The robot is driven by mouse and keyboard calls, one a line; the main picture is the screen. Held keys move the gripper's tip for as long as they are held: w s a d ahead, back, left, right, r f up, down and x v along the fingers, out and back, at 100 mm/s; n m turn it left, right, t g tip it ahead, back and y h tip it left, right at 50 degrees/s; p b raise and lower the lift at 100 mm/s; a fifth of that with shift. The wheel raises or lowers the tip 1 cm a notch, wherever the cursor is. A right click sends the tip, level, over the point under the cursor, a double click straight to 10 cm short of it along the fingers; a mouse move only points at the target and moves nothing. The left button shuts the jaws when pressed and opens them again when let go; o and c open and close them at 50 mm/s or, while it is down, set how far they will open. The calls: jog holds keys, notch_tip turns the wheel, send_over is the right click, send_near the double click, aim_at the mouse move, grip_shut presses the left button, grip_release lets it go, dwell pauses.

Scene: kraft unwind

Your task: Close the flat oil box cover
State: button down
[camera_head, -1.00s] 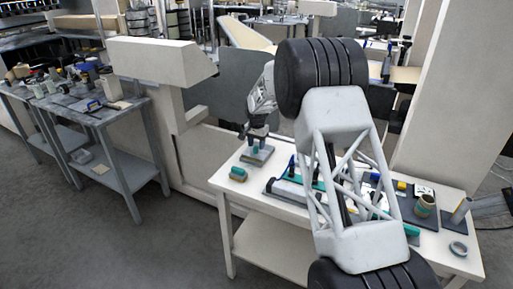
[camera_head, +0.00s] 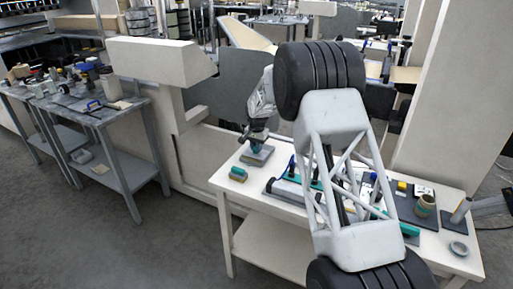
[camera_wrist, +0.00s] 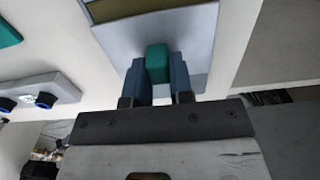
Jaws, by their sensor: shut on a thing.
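The flat oil box (camera_head: 262,160) lies on the left part of the white table, partly hidden by my gripper (camera_head: 257,147). In the wrist view, its flat blue-grey cover (camera_wrist: 200,45) carries a teal block-shaped handle (camera_wrist: 157,50). The blue fingers of my gripper (camera_wrist: 157,72) stand on both sides of this handle and are shut on it. An olive-yellow strip (camera_wrist: 125,8) shows beyond the cover at the top edge; the rest of the box is cut off there.
A teal-topped block (camera_head: 238,174) lies left of the box. The white table (camera_head: 270,212) also holds a tape roll (camera_head: 458,249) and several tools at right, partly hidden by my arm. A grey pad with dark-blue knobs (camera_wrist: 45,100) shows at left in the wrist view.

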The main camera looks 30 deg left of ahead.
aim_at(254, 155)
jog(key=shift+s, duration=1.25)
jog(key=c, duration=1)
grip_release()
jog(key=shift+r, duration=0.1)
notch_tip(254, 155, up, 8)
jog(key=shift+f, duration=0.2)
